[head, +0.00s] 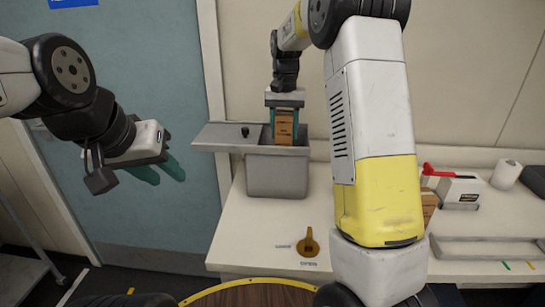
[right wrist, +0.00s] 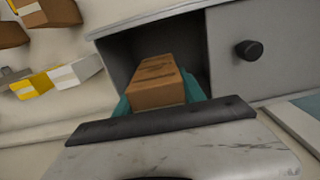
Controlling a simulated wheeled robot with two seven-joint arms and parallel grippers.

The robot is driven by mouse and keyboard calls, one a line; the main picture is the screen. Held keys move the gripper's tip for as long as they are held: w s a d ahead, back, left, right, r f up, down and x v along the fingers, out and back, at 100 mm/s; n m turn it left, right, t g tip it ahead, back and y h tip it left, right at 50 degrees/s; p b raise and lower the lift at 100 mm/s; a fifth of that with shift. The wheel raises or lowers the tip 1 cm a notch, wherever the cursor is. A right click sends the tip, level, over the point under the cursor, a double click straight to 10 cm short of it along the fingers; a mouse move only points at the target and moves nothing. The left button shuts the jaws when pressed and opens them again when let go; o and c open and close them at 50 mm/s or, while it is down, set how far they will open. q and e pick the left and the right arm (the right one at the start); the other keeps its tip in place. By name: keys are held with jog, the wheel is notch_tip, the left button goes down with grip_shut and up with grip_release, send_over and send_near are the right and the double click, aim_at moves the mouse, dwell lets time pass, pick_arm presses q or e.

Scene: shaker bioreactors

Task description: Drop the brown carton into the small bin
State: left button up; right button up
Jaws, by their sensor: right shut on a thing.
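The brown carton (head: 286,133) is held upright between the teal fingers of my right gripper (head: 285,118). Its lower end is at the opening of the small grey bin (head: 277,178); I cannot tell how far inside it reaches. In the right wrist view the carton (right wrist: 158,85) sits between the fingers (right wrist: 158,100), over the dark opening of the bin (right wrist: 222,50). The bin's lid (head: 222,136), with a black knob, is slid to the left and leaves the right part open. My left gripper (head: 168,179) is empty, fingers apart, in front of the blue door.
A grey tray (head: 485,246), a white box with a red part (head: 457,189) and a white roll (head: 507,174) stand at the right. Another brown box (head: 430,205) is partly hidden by my right arm.

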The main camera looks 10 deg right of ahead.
aim_at(285, 113)
jog(key=o, duration=1.6)
notch_tip(285, 113, up, 7)
jog(key=shift+r, duration=0.4)
jog(key=shift+s, duration=0.1)
